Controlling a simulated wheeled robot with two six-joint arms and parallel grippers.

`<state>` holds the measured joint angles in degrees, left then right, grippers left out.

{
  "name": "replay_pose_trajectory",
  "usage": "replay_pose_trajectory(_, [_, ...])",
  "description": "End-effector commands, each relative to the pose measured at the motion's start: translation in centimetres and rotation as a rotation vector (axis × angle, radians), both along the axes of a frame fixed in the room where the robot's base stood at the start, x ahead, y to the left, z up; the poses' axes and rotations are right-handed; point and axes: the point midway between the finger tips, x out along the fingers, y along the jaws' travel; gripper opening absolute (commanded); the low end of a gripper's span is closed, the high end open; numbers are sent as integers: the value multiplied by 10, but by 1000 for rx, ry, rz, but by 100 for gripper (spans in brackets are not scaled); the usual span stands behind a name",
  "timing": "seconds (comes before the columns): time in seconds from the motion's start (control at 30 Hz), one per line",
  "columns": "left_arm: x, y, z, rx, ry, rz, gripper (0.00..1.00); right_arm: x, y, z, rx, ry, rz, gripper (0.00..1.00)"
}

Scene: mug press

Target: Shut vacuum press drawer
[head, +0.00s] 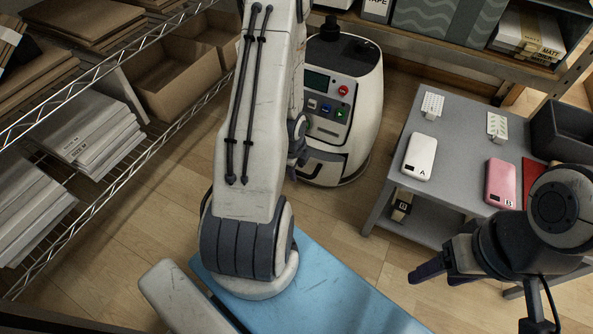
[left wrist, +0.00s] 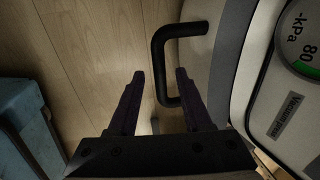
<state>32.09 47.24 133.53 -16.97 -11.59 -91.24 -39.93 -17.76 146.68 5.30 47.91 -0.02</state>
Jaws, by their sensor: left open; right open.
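The vacuum press (head: 350,75) is a rounded white machine with a screen and buttons, standing on the floor at upper middle in the head view. Its lower front (head: 330,168) is partly hidden by my left arm; how far the drawer stands out is unclear. My left gripper (head: 299,152) is at the press's front left side. In the left wrist view, a black bar handle (left wrist: 159,62) shows between the open fingers of my left gripper (left wrist: 159,74). I cannot tell whether they touch it.
A grey table (head: 455,125) at right carries a white phone (head: 420,156) and a pink phone (head: 500,182). A wire shelf (head: 160,150) with boxes runs along the left. Wood floor (head: 130,245) lies clear between. The press's gauge (left wrist: 300,40) shows in the wrist view.

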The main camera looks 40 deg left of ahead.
Motion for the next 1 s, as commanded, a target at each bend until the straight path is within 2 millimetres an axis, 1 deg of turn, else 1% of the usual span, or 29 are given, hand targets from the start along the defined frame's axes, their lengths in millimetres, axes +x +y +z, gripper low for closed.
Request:
replay_pose_trajectory(0.17, [0,0,0,0,0,0,50,0,0,1,0,0,0,64])
replay_pose_trajectory(0.2, [0,0,0,0,0,0,46,0,0,1,0,0,0,64])
replay_pose_trajectory(0.27, [0,0,0,0,0,0,23,0,0,1,0,0,0,64])
replay_pose_trajectory(0.3, [0,0,0,0,0,0,7,0,0,1,0,0,0,64])
replay_pose_trajectory(0.33, [0,0,1,0,0,0,0,0,0,1,0,0,0,64])
replay_pose_trajectory(1.0, [0,0,1,0,0,0,0,0,0,0,0,0,0,64])
